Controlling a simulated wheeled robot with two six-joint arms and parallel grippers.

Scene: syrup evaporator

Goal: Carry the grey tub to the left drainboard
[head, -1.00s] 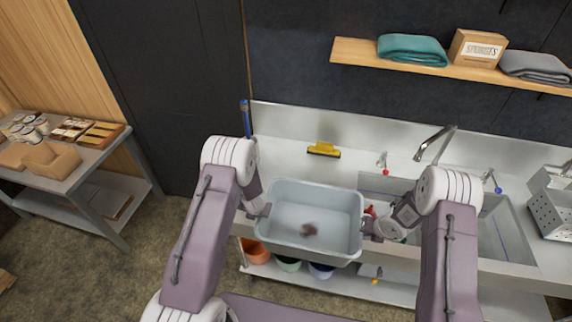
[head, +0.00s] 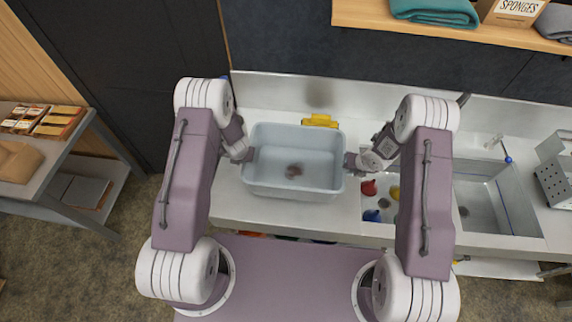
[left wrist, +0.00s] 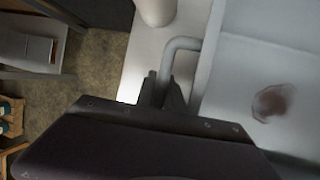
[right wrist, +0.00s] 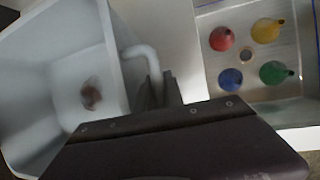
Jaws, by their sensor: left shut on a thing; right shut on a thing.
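The grey tub (head: 290,190) is upright over the left drainboard (head: 228,206), left of the sink. Whether its base touches the steel I cannot tell. A brown patch (head: 295,171) shows on its floor. My left gripper (head: 247,154) is shut on the tub's left handle, a bent bar that shows in the left wrist view (left wrist: 183,44). My right gripper (head: 349,161) is shut on the right handle, which shows in the right wrist view (right wrist: 140,52). The drainboard under the tub is hidden.
A yellow squeegee (head: 320,121) lies behind the tub. The sink basin right of it holds several coloured funnels, one red (right wrist: 221,39) and one blue (right wrist: 230,79). A perforated steel basket (head: 555,187) stands far right. A shelf (head: 420,25) hangs above.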

